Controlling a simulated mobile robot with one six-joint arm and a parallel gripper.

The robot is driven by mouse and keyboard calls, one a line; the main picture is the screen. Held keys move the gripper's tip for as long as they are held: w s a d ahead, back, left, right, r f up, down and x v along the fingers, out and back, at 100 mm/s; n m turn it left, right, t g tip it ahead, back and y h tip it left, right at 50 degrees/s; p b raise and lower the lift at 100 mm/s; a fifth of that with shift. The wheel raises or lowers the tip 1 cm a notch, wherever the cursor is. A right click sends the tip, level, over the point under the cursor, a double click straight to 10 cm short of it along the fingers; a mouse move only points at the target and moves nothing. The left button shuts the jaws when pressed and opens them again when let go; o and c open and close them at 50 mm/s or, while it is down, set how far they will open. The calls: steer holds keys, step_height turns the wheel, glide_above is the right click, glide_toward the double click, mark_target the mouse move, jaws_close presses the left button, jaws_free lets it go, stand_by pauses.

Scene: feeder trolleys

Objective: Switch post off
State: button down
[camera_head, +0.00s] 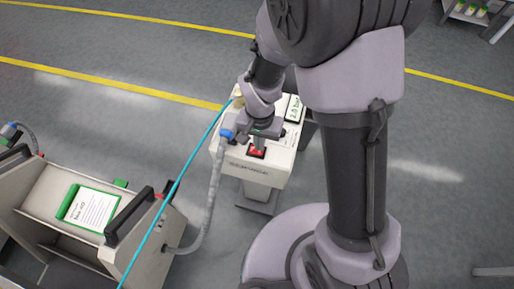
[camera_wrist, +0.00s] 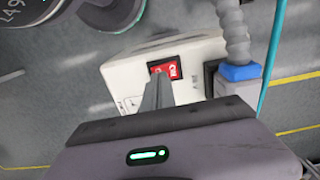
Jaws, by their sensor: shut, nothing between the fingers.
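The post (camera_head: 262,167) is a white box-shaped head on a grey stand in the head view. A red rocker switch (camera_head: 257,152) sits on its top face near the front edge. In the wrist view the post (camera_wrist: 195,85) shows with the red switch (camera_wrist: 166,70), which bears white lettering. My gripper (camera_head: 260,142) is shut and empty, pointing down at the switch. In the wrist view the fingertips (camera_wrist: 160,78) overlap the lower edge of the switch. I cannot tell whether they touch it. The switch's tilt is not clear.
A grey hose with a blue collar (camera_wrist: 241,72) plugs into the post beside the gripper. A thin cyan cable (camera_head: 178,182) runs past its left side. A feeder trolley (camera_head: 150,225) with a black handle stands at left. A display (camera_head: 294,108) sits behind my gripper.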

steer(key=shift+f+b, duration=0.7)
steer(key=shift+f, duration=0.05)
steer(key=shift+r, duration=0.1)
step_height(320, 180, up, 7)
steer(key=p, duration=0.5)
stand_by(0.5)
steer(key=s+d+r+t, duration=0.2)
steer(key=s+r, duration=0.1)
steer(key=r, duration=0.5)
steer(key=s+d+r+t+y+b, duration=0.1)
steer(key=s+d+r+t, duration=0.1)
steer(key=s+r, duration=0.2)
steer(key=s+d+r+t+y, duration=0.1)
steer(key=s+r, duration=0.3)
steer(key=r, duration=0.7)
steer(key=shift+s+d+r+t, duration=0.2)
steer(key=shift+d+r+t, duration=0.15)
steer(key=shift+d, duration=0.5)
